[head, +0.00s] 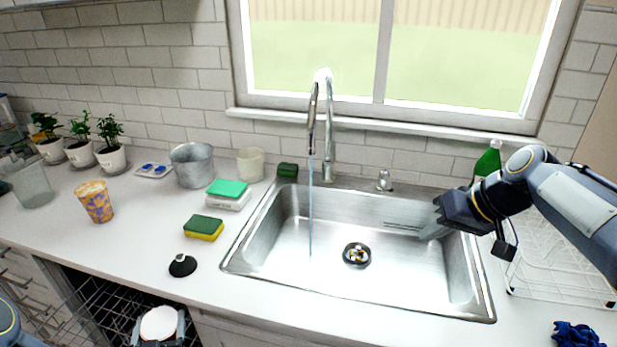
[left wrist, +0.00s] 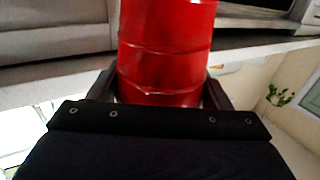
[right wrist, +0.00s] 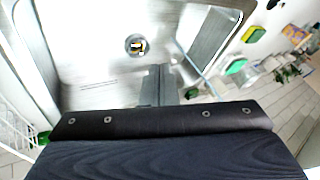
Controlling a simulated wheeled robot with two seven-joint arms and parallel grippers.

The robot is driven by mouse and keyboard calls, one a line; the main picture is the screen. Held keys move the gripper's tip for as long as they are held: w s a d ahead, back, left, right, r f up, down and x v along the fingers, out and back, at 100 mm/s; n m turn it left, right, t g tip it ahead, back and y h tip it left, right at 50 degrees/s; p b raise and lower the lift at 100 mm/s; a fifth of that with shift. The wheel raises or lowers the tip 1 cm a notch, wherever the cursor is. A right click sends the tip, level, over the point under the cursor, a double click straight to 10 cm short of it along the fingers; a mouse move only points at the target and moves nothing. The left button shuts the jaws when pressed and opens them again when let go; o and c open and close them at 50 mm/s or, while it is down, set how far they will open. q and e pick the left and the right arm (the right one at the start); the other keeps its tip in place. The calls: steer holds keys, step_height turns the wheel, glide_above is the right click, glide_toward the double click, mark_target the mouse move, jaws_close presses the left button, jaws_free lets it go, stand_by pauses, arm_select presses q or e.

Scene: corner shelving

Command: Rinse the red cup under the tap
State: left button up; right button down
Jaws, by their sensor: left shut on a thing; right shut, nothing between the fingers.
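My right gripper (head: 432,236) is shut and empty over the right part of the basin. It also shows in the right wrist view (right wrist: 158,80).
A sponge (head: 204,228), a black stopper (head: 183,266), a patterned cup (head: 95,202) and a metal bucket (head: 191,165) stand left of the sink. A green bottle (head: 487,162) and a white dish rack (head: 545,255) are at the right. An open dishwasher rack (head: 100,310) lies below the counter.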

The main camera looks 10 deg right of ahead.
arm_select(q)
steer(key=shift+d+f, duration=0.2)
steer(key=shift+d, duration=0.05)
steer(key=shift+s+a, duration=0.1)
arm_select(e)
steer(key=w+d+f, duration=0.1)
steer(key=w+d, duration=0.2)
steer(key=d, duration=0.3)
steer(key=w+d+f, duration=0.1)
steer(key=w+d, duration=0.1)
steer(key=d, duration=0.5)
steer(key=w+d+f+t, duration=0.1)
steer(key=w+d+f, duration=0.1)
steer(key=d, duration=0.4)
steer(key=shift+w+d, duration=0.2)
steer(key=shift+w, duration=0.65)
